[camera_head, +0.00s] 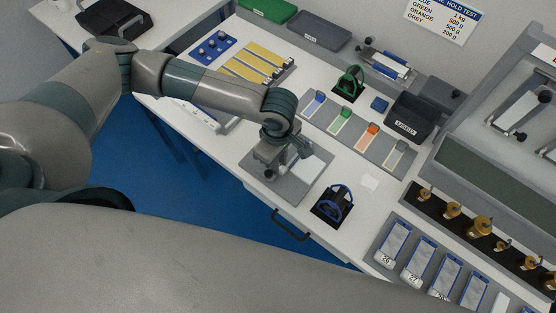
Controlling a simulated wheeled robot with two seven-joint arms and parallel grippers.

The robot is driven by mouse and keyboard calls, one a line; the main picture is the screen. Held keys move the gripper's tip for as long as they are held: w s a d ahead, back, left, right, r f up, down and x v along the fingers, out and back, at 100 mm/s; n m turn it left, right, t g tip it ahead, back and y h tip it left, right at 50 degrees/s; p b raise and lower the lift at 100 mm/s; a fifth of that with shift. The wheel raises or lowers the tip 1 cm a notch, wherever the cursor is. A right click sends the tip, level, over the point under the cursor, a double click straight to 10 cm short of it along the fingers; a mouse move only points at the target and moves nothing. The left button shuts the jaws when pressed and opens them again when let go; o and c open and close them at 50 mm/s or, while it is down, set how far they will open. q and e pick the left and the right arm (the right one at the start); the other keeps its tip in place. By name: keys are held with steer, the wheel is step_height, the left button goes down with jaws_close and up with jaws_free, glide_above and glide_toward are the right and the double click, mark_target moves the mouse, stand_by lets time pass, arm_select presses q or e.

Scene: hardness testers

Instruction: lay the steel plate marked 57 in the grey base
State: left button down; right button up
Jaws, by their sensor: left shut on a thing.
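My left gripper (290,157) reaches down over the grey base (276,187) near the table's front edge. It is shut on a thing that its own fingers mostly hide. A pale flat steel plate (311,168) shows at the gripper's right, over the grey base. I cannot read a mark on it, nor tell whether it touches the base. My right gripper is out of view.
A rack at lower right holds several numbered plates (396,240). A blue-handled tool (333,204) stands close right of the base. Coloured-tab strips (341,123), a black box (412,118) and brass weights (480,226) stand beyond.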

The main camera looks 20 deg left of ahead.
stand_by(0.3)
arm_select(q)
steer(key=c, duration=1.6)
jaws_free()
steer(key=shift+o, duration=0.2)
steer(key=shift+s, duration=0.1)
steer(key=shift+r+b, duration=0.3)
steer(key=shift+r, duration=0.15)
step_height(320, 180, up, 17)
steer(key=b, duration=0.5)
steer(key=shift+w+f, duration=0.2)
